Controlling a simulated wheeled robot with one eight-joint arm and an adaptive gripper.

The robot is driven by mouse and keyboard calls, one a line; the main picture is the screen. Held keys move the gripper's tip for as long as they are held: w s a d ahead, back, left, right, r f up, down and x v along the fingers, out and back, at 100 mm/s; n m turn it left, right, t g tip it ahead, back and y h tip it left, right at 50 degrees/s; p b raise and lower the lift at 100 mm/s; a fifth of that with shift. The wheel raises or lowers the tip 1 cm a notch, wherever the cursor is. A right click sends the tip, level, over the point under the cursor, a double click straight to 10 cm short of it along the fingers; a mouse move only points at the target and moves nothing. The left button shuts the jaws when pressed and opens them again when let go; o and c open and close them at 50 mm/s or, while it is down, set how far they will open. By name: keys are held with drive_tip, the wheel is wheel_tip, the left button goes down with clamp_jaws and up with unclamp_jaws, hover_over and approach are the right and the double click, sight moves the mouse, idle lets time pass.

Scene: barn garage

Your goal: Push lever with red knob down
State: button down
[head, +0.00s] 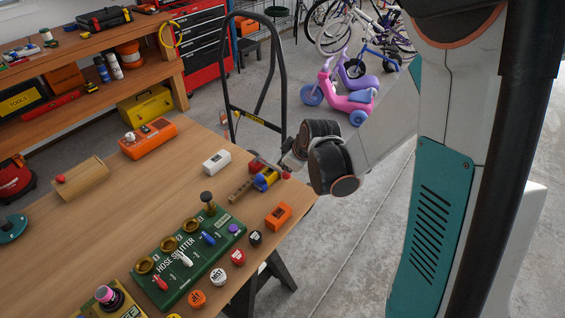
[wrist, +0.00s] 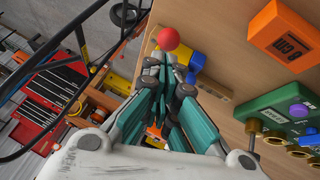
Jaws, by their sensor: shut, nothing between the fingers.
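A red round knob (wrist: 167,39) shows in the wrist view just beyond my fingertips. A blue and yellow fixture (wrist: 194,60) is beside it near the table's edge. In the head view the fixture (head: 265,180) is partly behind my gripper (head: 280,166), with a bit of the red knob (head: 286,175) at its right. The lever's shaft is hidden. My gripper (wrist: 160,62) is shut and empty, its fingertips close to the knob; I cannot tell if they touch it.
A green hose splitter box (head: 190,258), an orange box (head: 278,216) and a white box (head: 216,162) stand on the wooden table (head: 120,205). Another red knob (head: 60,179) is on a wooden block at left. A black-framed hand truck (head: 283,85) stands behind the table.

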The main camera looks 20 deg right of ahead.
sight(287, 176)
drive_tip(key=shift+s+d+f+b, duration=0.1)
drive_tip(key=shift+s+f+b, duration=0.1)
drive_tip(key=shift+f+b, duration=0.3)
drive_tip(key=shift+s+d+f+b, duration=0.15)
drive_tip(key=shift+f+b, duration=0.2)
drive_tip(key=shift+f, duration=0.3)
drive_tip(key=shift+s+d+f+b, duration=0.1)
drive_tip(key=shift+s+f+b, duration=0.1)
drive_tip(key=shift+f+b, duration=0.3)
drive_tip(key=shift+f, duration=0.1)
